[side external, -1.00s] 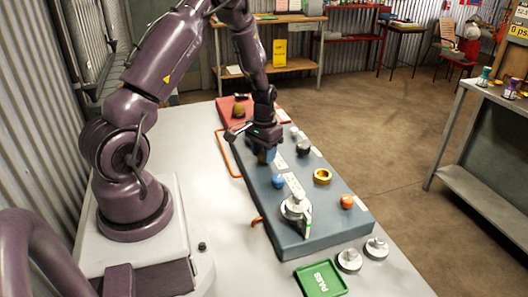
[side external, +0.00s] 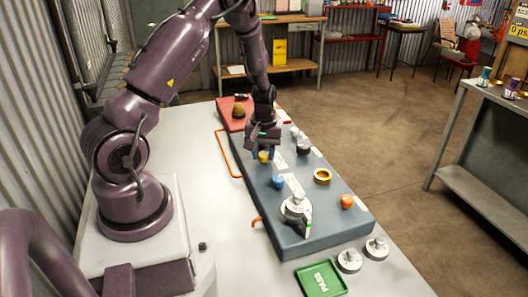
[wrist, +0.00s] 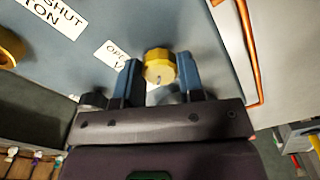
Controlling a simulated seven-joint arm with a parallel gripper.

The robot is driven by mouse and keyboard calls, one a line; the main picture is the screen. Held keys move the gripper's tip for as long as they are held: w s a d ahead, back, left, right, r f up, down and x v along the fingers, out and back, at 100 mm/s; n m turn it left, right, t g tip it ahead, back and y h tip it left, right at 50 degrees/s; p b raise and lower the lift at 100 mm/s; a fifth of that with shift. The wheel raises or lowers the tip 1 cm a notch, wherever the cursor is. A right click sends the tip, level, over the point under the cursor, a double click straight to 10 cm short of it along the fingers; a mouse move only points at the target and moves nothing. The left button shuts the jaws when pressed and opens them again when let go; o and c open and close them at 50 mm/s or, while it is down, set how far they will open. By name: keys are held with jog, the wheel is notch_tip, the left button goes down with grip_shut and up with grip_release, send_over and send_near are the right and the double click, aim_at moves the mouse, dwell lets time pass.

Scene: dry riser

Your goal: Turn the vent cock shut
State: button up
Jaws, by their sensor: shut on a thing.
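A small yellow knob (side external: 263,157) stands on the blue-grey panel (side external: 325,222), at the panel's far part in the side view. My gripper (side external: 262,151) points down over it. In the wrist view the yellow knob (wrist: 160,66) sits between the two blue fingers of my gripper (wrist: 160,76), which are shut on it. I take this knob for the vent cock, but the white label (wrist: 113,54) beside it is only partly readable. How far the knob is turned cannot be told.
Near it on the panel are a blue knob (side external: 278,182), a brass ring (side external: 322,177), a dark knob (side external: 303,147), an orange knob (side external: 347,201) and a silver valve (side external: 296,207). An orange pipe (side external: 224,155) runs along the left side. A green tray (side external: 320,279) lies in front.

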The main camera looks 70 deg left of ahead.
aim_at(264, 153)
dwell(0.4)
jog(key=o, duration=0.9)
jog(key=shift+r, duration=0.1)
notch_tip(264, 153, up, 13)
jog(key=shift+f, duration=0.1)
